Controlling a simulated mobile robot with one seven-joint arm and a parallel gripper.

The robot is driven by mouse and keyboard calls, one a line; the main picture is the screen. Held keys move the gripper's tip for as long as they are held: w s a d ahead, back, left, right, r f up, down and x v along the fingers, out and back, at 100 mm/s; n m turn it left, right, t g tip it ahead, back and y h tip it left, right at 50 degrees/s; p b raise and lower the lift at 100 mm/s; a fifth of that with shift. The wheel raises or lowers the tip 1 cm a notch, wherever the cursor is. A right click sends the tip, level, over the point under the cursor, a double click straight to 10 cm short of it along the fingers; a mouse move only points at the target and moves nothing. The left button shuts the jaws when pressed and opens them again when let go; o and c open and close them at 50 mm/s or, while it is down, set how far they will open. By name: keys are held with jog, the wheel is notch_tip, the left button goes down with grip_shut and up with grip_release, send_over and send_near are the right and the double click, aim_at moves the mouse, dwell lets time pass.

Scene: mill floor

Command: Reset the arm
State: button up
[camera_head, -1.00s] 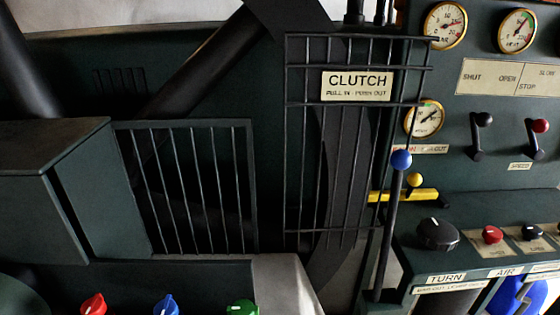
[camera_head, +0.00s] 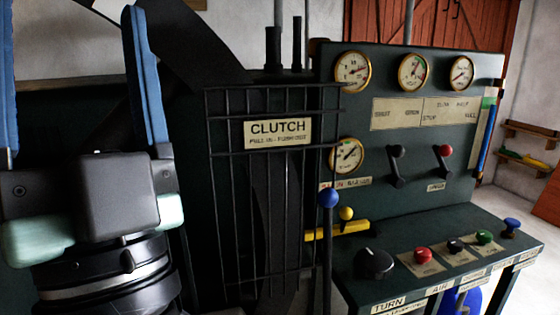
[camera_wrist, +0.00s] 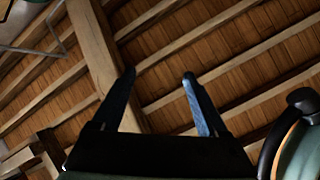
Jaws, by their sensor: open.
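My gripper (camera_head: 70,40) stands at the left of the head view, close to the camera and pointing up. Its two blue fingers are wide apart with nothing between them. The tip of the left finger is cut off by the picture's top edge. In the wrist view the fingers (camera_wrist: 159,74) also stand apart and empty, pointing at the wooden ceiling (camera_wrist: 225,50). The gripper touches nothing that I can see.
Right of my gripper is a caged guard with a CLUTCH sign (camera_head: 278,132). A blue-knobbed lever (camera_head: 328,198) and a yellow handle (camera_head: 338,230) stand by it. A panel with gauges (camera_head: 413,71), switches (camera_head: 396,166) and knobs (camera_head: 375,263) fills the right.

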jog(key=w+d+r+h+p, duration=0.1)
jog(key=d+r+h+p, duration=0.15)
jog(key=d+h, duration=1.05)
notch_tip(320, 180, up, 13)
jog(key=a+p, duration=0.1)
jog(key=p, duration=1.1)
jog(key=shift+w+r+h, duration=0.15)
jog(key=shift+w+h, duration=0.1)
jog(key=shift+h, duration=0.15)
jog(key=shift+a, duration=0.1)
